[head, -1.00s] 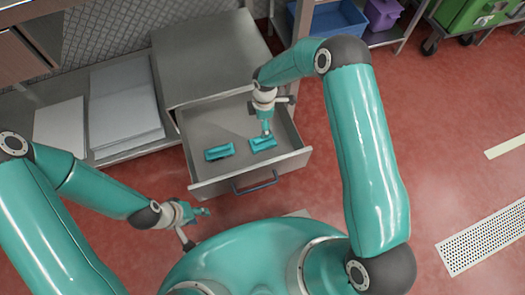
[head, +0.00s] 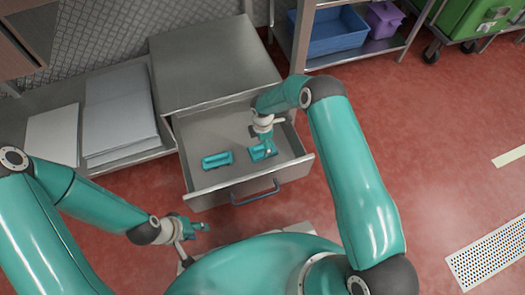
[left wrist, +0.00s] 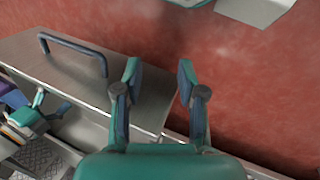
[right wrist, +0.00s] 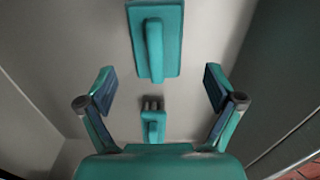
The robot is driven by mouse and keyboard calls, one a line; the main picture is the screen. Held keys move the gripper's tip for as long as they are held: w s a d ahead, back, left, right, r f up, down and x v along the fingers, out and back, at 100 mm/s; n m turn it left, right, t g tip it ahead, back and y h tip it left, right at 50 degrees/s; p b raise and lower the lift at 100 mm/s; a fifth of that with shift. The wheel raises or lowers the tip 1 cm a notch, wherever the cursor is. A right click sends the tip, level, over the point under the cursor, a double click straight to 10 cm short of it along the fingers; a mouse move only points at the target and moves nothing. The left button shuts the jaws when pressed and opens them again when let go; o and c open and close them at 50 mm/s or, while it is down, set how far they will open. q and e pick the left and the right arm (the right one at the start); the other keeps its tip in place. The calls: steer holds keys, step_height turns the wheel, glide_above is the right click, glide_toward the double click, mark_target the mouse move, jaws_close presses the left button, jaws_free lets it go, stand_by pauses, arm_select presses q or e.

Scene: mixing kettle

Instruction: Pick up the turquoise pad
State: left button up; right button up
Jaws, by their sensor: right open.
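One pad (head: 217,160) lies to the left, clear of my grippers. In the right wrist view a turquoise pad with a raised handle (right wrist: 157,42) lies just beyond my open, empty right fingers (right wrist: 158,72). A smaller turquoise piece with dark ends (right wrist: 152,124) shows between them; I cannot tell what it is. My left gripper (head: 198,226) is open and empty (left wrist: 158,64), outside the drawer's front.
The drawer's blue-grey handle (head: 255,193) faces me. Grey sheets (head: 118,115) lie on the shelf to the left. A blue bin (head: 328,30) and a purple bin (head: 384,18) stand on a rack behind. Red floor is clear at the right.

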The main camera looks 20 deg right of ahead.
mark_target(263, 149)
steer(key=f, duration=0.1)
steer(key=f+b, duration=0.1)
steer(key=f, duration=0.1)
steer(key=f+b, duration=0.1)
steer(key=f, duration=0.1)
steer(key=shift+w+d, duration=0.15)
steer(key=shift+w, duration=0.1)
steer(key=shift+c, duration=0.2)
steer(key=c, duration=1.3)
